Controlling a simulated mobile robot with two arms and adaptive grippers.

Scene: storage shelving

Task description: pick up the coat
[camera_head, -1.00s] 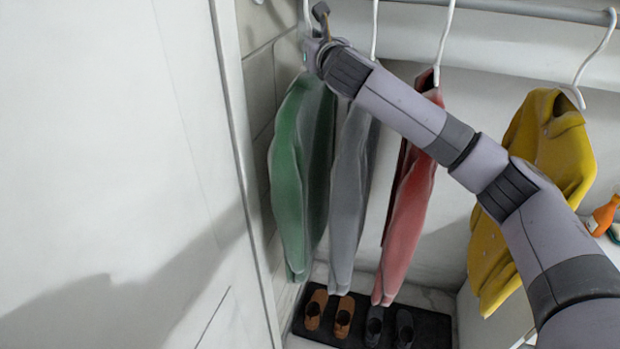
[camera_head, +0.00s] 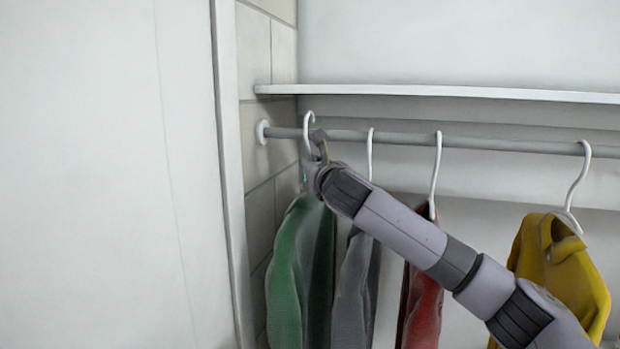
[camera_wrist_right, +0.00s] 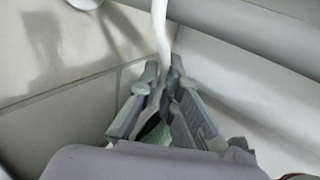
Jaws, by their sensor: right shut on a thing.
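A green coat (camera_head: 287,270) hangs at the left end of the rail from a white hanger (camera_head: 308,125). My right gripper (camera_head: 313,160) is at this hanger, just below the rail. In the right wrist view, the gripper's fingers (camera_wrist_right: 164,76) are closed around the white hanger stem (camera_wrist_right: 160,30), and a bit of green shows between them. The hanger's hook is still over the rail in the head view. A grey coat (camera_head: 353,290), a red coat (camera_head: 425,305) and a yellow coat (camera_head: 565,270) hang farther right. My left gripper is out of view.
The grey rail (camera_head: 480,145) runs below a white shelf (camera_head: 440,91). A tiled side wall (camera_head: 268,60) stands close left of the green coat, and a large white panel (camera_head: 110,170) fills the left. My right arm crosses in front of the grey and red coats.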

